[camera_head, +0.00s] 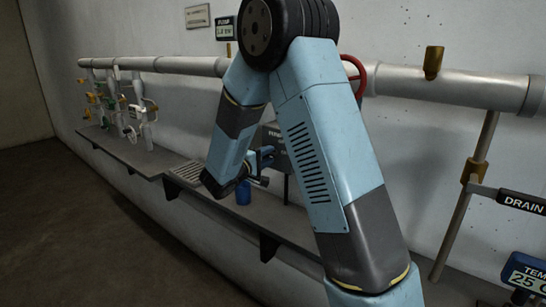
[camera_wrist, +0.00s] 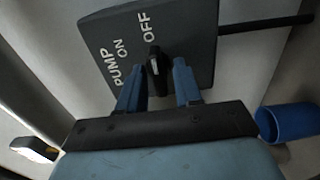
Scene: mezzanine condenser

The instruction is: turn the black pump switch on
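The black pump switch (camera_wrist: 155,68) is a small knob on a dark panel (camera_wrist: 190,22) lettered PUMP, ON and OFF in the wrist view. Its upper end points toward OFF, with ON off to its left. My gripper (camera_wrist: 158,82) is open, with one blue finger on each side of the knob. Gaps show between the knob and both fingers; I cannot tell the depth exactly. In the head view my gripper (camera_head: 262,160) is in front of the dark pump box (camera_head: 273,134), which my arm partly hides. The knob is not visible there.
A blue cup (camera_wrist: 286,122) is close to the right of my gripper; it also shows on the shelf in the head view (camera_head: 243,192). A long pipe (camera_head: 455,85) runs along the wall above. A DRAIN handle (camera_head: 520,201) and temperature display (camera_head: 526,275) are at the right.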

